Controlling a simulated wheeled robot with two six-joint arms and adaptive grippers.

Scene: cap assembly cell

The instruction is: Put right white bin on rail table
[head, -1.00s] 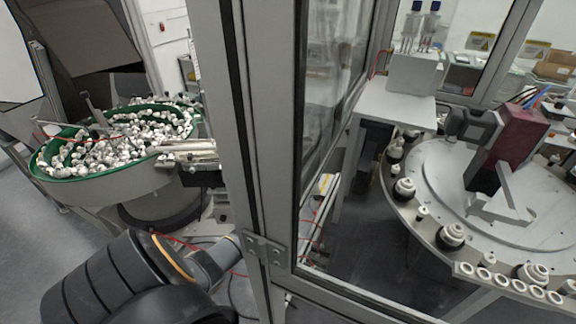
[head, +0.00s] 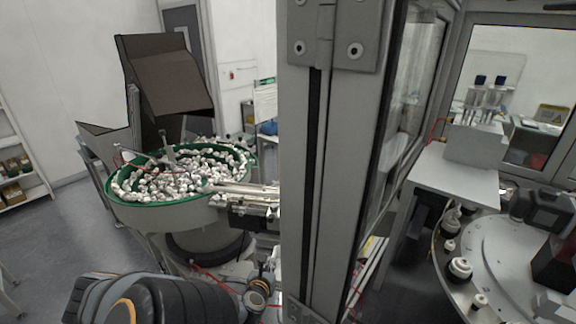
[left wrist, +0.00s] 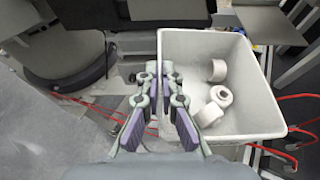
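A white bin (left wrist: 254,125) with three white caps (left wrist: 221,96) fills the right half of the left wrist view. My left gripper (left wrist: 160,76) is at the bin's left rim, with one finger outside the wall and one inside. The fingers are close together with the wall between them, and look shut on it. In the head view the bin is not clearly visible, and my left forearm is at the bottom. My right gripper is not in view. I cannot make out a rail table for certain.
A green-rimmed bowl feeder (head: 117,190) full of white caps stands at left. A thick grey frame post (head: 333,170) blocks the middle. Red hoses (left wrist: 285,152) run beside the bin.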

